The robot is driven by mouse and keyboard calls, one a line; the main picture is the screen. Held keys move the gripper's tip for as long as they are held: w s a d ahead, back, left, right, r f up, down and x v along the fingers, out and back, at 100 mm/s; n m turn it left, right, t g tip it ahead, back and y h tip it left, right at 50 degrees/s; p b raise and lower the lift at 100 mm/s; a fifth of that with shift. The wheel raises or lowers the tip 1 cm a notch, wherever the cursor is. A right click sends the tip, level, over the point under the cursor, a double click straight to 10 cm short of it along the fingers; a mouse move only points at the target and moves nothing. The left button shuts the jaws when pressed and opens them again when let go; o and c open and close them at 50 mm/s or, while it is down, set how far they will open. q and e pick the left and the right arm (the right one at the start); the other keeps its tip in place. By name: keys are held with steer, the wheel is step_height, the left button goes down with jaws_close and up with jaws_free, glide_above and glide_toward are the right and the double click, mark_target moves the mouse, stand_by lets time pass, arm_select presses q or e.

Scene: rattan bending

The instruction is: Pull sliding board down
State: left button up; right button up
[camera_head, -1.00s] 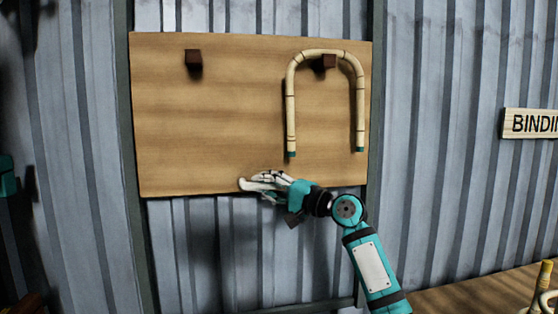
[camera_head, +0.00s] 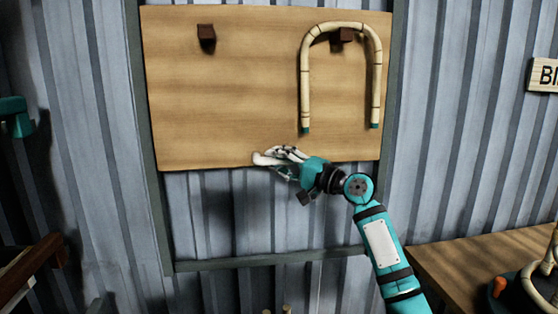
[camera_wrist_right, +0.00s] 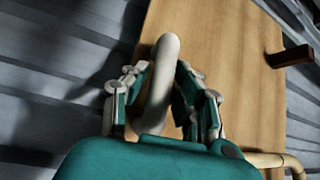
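The sliding board (camera_head: 230,100) is a pale wooden panel in a dark upright frame on the wall. A cream handle (camera_wrist_right: 160,85) curves out from its lower part. My right gripper (camera_head: 275,158) is at the board's bottom edge. In the right wrist view my right gripper (camera_wrist_right: 161,70) has its fingers on either side of the handle and appears shut on it, though the contact is partly hidden. A bent rattan piece (camera_head: 304,85) with teal ends hangs as an upside-down U from a brown peg (camera_head: 347,35).
Another brown peg (camera_head: 207,34) is at the board's upper left. Below the board, the frame is open down to a crossbar (camera_head: 270,260). A wooden table (camera_head: 455,265) stands at the lower right. A sign (camera_head: 543,74) is on the right wall.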

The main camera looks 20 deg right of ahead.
steer(key=shift+o, duration=1.1)
arm_select(q)
steer(key=shift+w, duration=0.3)
arm_select(e)
steer(key=shift+o, duration=0.3)
arm_select(q)
steer(key=shift+d, duration=0.1)
arm_select(e)
steer(key=v, duration=1.2)
